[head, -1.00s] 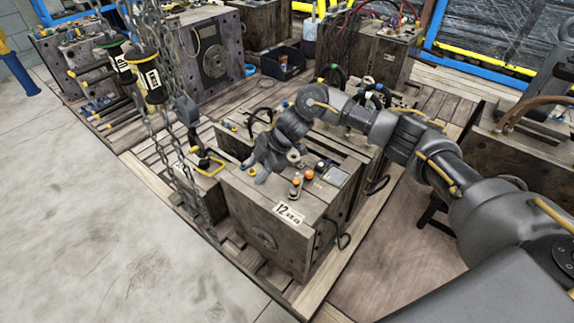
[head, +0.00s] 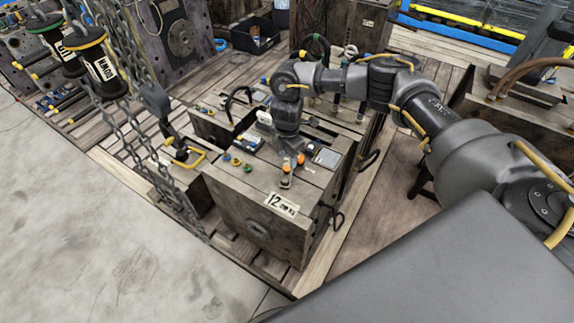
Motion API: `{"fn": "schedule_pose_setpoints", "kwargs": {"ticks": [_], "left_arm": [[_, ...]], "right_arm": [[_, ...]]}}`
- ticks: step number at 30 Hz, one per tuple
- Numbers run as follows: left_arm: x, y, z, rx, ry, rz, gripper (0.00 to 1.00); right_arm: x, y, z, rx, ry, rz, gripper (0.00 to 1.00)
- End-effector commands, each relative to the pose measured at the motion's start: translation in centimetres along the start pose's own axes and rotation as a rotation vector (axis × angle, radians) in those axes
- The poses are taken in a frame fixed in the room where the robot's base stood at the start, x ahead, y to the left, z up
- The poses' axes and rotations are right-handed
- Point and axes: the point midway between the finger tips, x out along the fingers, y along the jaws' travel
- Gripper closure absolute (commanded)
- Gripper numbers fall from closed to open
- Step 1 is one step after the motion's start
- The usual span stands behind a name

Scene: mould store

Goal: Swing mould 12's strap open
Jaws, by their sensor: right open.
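Mould 12 (head: 255,214) is a worn brown-grey block with a white "12" label (head: 281,204) at its top front edge. My right gripper (head: 288,160) points down over the mould's top, close behind the orange-capped fittings. Its fingers are small and partly overlap the fittings, and I see nothing held in it. I cannot pick out the strap clearly; the gripper and fittings may cover it. My left gripper is not in view.
Hanging chains with a dark hook (head: 155,100) and a yellow-handled shackle (head: 188,157) are left of the mould. Other moulds (head: 172,38) stand behind. The concrete floor at left is clear.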

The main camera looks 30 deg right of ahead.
Motion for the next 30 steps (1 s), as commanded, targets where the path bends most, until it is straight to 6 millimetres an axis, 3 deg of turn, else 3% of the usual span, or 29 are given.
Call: {"fn": "schedule_pose_setpoints", "kwargs": {"ticks": [3, 9, 20, 30], "left_arm": [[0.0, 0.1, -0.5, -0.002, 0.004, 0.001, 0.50], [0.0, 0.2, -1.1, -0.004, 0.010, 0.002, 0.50], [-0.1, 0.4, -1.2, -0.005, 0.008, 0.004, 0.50], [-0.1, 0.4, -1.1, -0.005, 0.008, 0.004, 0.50]], "right_arm": [[2.1, -0.1, 0.0, 0.002, -0.001, -0.002, 0.56], [4.3, -0.1, 0.0, 0.001, 0.001, 0.000, 0.56], [4.8, 0.0, 0.0, 0.000, 0.001, 0.001, 0.56], [4.8, 0.0, 0.0, 0.000, 0.001, 0.001, 0.98]]}}
